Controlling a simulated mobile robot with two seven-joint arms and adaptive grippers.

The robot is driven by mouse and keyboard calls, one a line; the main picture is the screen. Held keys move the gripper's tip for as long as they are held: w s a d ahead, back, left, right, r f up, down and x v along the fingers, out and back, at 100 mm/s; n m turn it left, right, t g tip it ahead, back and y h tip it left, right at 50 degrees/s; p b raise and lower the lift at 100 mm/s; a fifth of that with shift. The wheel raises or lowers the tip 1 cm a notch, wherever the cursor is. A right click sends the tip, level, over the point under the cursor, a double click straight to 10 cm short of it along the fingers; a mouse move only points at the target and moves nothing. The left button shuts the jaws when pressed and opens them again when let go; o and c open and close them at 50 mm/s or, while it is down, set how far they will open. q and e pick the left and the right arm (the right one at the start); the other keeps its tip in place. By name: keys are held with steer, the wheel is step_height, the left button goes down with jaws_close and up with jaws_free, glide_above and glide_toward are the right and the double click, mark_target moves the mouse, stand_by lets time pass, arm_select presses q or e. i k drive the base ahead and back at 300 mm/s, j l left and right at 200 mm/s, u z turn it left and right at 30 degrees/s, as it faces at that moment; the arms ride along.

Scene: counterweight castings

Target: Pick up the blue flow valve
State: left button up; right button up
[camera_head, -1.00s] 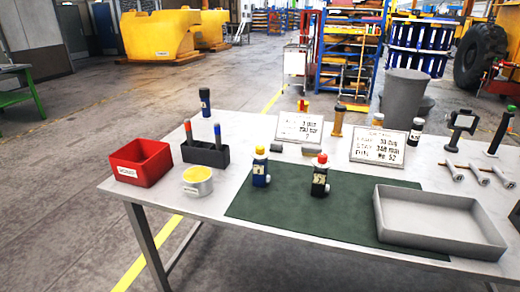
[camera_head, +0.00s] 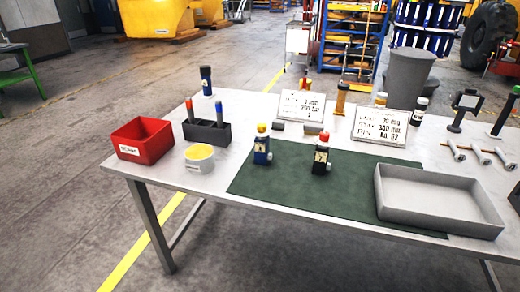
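The blue flow valve (camera_head: 261,151) stands upright on the left part of the dark green mat (camera_head: 285,192). It has a yellow cap, a pale label and a small fitting low on its right side. A similar black valve (camera_head: 321,158) with a red cap stands to its right on the mat, apart from it. Neither of my grippers shows in the head view.
Left of the mat are a yellow-topped tub (camera_head: 199,160), a dark marker holder (camera_head: 207,134) and a red bin (camera_head: 141,138). A grey tray (camera_head: 437,215) covers the mat's right end. Two sign plates (camera_head: 301,107) (camera_head: 380,127) stand behind. The mat's front left is clear.

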mark_target(262, 141)
steer(key=i+j+z, duration=0.3)
steer(key=i+j, duration=0.2)
steer(key=i+j+z, duration=0.25)
steer(key=i+j, duration=0.35)
steer(key=k, duration=0.5)
